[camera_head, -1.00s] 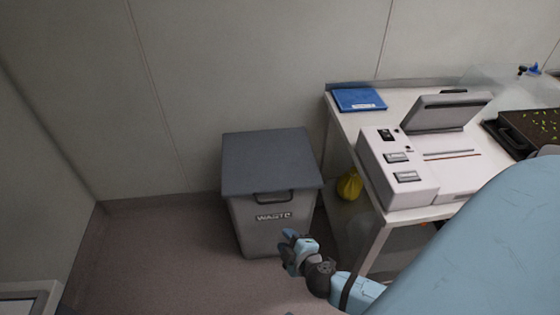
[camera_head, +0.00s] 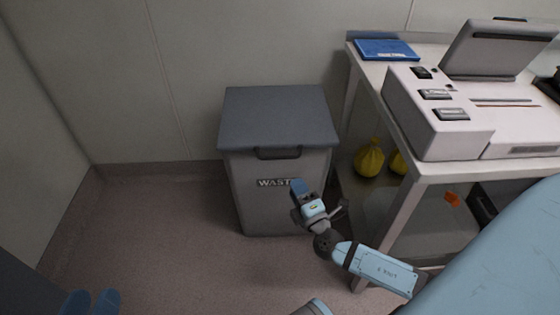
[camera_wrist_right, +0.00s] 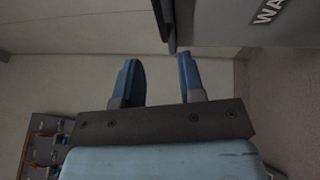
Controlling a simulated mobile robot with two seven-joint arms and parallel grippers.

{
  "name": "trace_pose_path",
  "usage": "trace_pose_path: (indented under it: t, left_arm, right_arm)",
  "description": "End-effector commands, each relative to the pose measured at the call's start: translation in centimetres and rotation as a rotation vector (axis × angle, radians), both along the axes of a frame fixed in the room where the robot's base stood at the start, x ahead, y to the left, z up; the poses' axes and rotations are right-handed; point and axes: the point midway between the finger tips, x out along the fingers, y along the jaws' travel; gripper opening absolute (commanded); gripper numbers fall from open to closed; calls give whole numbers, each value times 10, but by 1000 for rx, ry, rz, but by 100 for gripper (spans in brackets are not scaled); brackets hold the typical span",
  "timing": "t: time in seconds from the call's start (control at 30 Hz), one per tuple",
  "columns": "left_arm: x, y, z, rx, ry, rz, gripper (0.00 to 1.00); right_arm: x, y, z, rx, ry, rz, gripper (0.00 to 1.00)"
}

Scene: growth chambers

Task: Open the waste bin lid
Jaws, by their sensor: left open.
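The waste bin (camera_head: 262,205) is a grey box with a "WASTE" label, standing on the floor against the wall. Its dark grey lid (camera_head: 277,115) lies flat and closed. A dark handle (camera_head: 278,153) sits at the lid's front edge. My right gripper (camera_head: 314,198) is in front of the bin's right side, below the lid edge. In the right wrist view, its blue fingers (camera_wrist_right: 158,65) are apart with nothing between them, and the bin's front (camera_wrist_right: 225,30) is close beyond. My left gripper (camera_head: 92,302) shows only blue fingertips at the bottom left, well away from the bin.
A metal table (camera_head: 408,150) stands right of the bin, carrying a white device (camera_head: 440,125) and a blue folder (camera_head: 387,50). Yellow bags (camera_head: 369,160) rest on its lower shelf. The floor (camera_head: 150,225) left of the bin is clear.

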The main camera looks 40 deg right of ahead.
Motion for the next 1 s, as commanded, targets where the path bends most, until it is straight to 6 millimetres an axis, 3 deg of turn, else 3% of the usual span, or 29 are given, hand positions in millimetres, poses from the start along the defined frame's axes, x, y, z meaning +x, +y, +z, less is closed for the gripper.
trace_pose_path:
  t: [0.3, 0.5, 0.7, 1.0]
  left_arm:
    - [3, 2, 0, 19, -32, 2, 43]
    - [4, 3, 0, 27, -45, 2, 43]
    - [4, 3, 0, 31, -50, 1, 43]
    - [4, 3, 0, 30, -52, 2, 43]
  right_arm:
    - [67, -10, 13, 4, -3, -2, 36]
    - [98, -14, 18, 3, -1, -1, 36]
    - [112, -17, 21, 3, 0, -1, 36]
    - [113, -17, 21, 2, 2, -1, 34]
